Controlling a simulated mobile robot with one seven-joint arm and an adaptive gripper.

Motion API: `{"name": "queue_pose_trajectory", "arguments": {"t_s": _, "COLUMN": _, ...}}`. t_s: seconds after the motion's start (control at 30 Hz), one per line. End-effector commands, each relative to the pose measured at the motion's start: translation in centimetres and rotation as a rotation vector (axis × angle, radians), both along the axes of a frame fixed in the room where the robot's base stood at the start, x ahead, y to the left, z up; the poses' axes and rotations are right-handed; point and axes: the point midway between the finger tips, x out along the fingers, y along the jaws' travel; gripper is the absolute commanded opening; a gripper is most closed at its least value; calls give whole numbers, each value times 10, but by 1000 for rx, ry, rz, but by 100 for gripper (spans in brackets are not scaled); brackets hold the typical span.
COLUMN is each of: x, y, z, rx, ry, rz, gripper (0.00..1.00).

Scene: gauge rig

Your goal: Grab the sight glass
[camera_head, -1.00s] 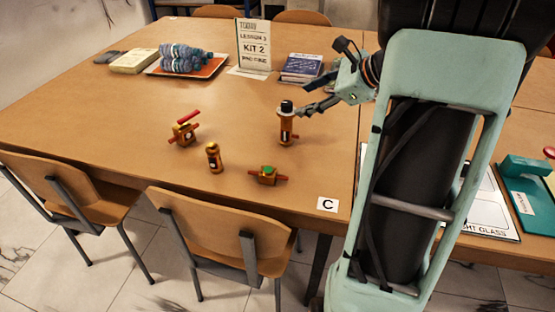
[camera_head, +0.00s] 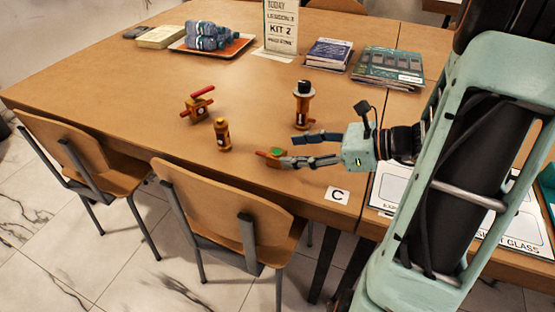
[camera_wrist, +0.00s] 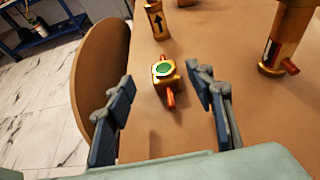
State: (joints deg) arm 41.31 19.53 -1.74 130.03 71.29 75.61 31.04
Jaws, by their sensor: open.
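The sight glass (camera_head: 274,153), a small brass body with a round green window and red end stubs, lies on the table near its front edge. It also shows in the wrist view (camera_wrist: 163,72), between and slightly beyond my fingertips. My gripper (camera_head: 291,150) is open and low over the table, to the right of the sight glass, with its fingers pointing left toward it. The near finger partly hides it in the head view. In the wrist view, a finger of my gripper (camera_wrist: 166,82) stands on either side, with gaps and nothing held.
A tall black-topped brass fitting (camera_head: 302,105) stands behind my gripper. A brass cylinder with an arrow (camera_head: 222,134) and a red-handled valve (camera_head: 198,106) stand to the left. A card marked C (camera_head: 337,195) lies at the front edge. Chairs (camera_head: 218,205) line the front.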

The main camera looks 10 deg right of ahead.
Motion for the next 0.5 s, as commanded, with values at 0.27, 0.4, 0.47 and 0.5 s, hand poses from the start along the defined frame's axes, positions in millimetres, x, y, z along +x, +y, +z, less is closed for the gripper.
{"name": "queue_pose_trajectory", "arguments": {"t_s": 0.27, "x": 10, "y": 14, "z": -12, "rx": -1, "ry": 1, "rz": 1, "gripper": 49}}
{"name": "queue_pose_trajectory", "arguments": {"t_s": 0.4, "x": 22, "y": 26, "z": -25, "rx": -1, "ry": 1, "rz": 3, "gripper": 49}}
{"name": "queue_pose_trajectory", "arguments": {"t_s": 0.47, "x": 27, "y": 33, "z": -28, "rx": -1, "ry": 0, "rz": 4, "gripper": 49}}
{"name": "queue_pose_trajectory", "arguments": {"t_s": 0.5, "x": 30, "y": 37, "z": -29, "rx": -1, "ry": 0, "rz": 2, "gripper": 49}}
